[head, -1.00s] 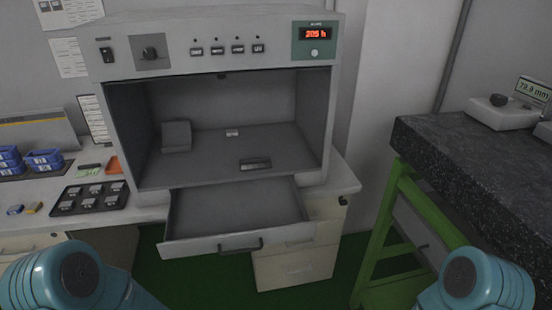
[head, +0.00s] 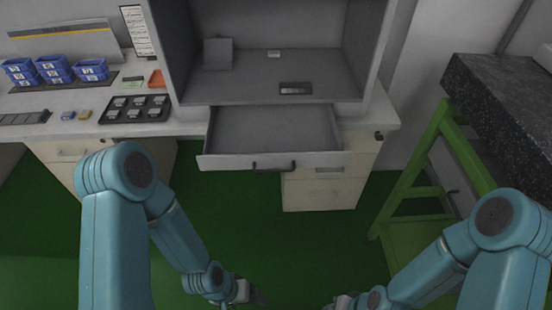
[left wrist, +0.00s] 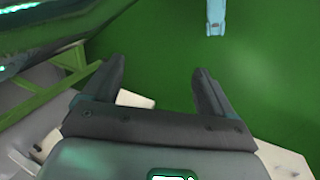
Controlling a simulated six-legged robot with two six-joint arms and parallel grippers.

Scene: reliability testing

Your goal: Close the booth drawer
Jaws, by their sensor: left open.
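The booth drawer (head: 225,162) is pulled out below the open grey booth (head: 170,60). Its inside looks empty, and a dark handle (head: 274,166) sits on its front panel. My left gripper (head: 250,293) is low in the head view, below and apart from the drawer front. In the left wrist view my left gripper (left wrist: 157,70) has its two fingers spread with only green floor between them. My right gripper (head: 343,300) is at the bottom edge of the head view, partly cut off, and its jaws cannot be made out.
A small dark block (head: 295,88) and a grey box (head: 218,54) are inside the booth. A black tray of parts (head: 160,118) and blue bins (head: 90,68) stand on the bench at left. A green stand (head: 420,150) carries a dark granite slab (head: 500,90) at right. Green floor lies clear before the drawer.

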